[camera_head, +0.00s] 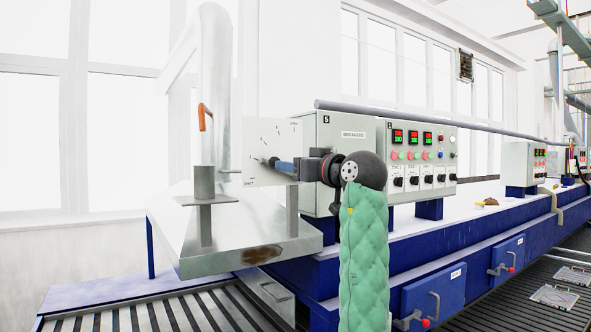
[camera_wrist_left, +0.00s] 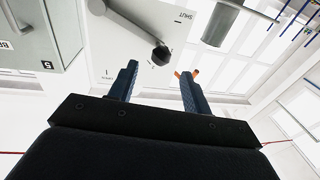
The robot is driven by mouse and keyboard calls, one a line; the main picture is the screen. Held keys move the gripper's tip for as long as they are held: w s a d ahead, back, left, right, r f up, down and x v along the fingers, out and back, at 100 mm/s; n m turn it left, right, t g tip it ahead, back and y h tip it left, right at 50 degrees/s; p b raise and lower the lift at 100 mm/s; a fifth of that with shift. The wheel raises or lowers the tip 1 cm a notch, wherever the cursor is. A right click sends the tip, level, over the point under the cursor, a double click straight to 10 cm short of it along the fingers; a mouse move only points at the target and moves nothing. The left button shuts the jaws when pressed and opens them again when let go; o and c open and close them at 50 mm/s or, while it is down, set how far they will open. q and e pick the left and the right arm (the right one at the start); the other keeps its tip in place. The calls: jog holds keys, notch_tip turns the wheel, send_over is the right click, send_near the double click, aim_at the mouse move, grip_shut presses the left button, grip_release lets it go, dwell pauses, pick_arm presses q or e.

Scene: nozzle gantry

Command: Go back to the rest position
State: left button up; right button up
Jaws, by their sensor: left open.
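My left gripper (camera_head: 279,164) is in front of the white dial panel (camera_head: 252,150) in the head view, its arm in a green quilted cover. In the left wrist view the gripper (camera_wrist_left: 160,80) is open, with two blue fingers apart and nothing between them. A grey lever with a black knob (camera_wrist_left: 161,55) lies on the panel just beyond the fingers. The word SHUT is printed on the panel. Whether the fingers touch the knob cannot be told. My right gripper is in neither view.
A grey control box (camera_head: 340,134) stands close behind my left wrist, with a button box (camera_head: 423,155) to its right. A metal hood (camera_head: 250,240) with a pipe stub (camera_head: 205,184) is below left. An orange handle (camera_head: 205,117) is at upper left.

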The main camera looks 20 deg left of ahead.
pick_arm(q)
jog(key=shift+w+f, duration=0.1)
dwell(0.3)
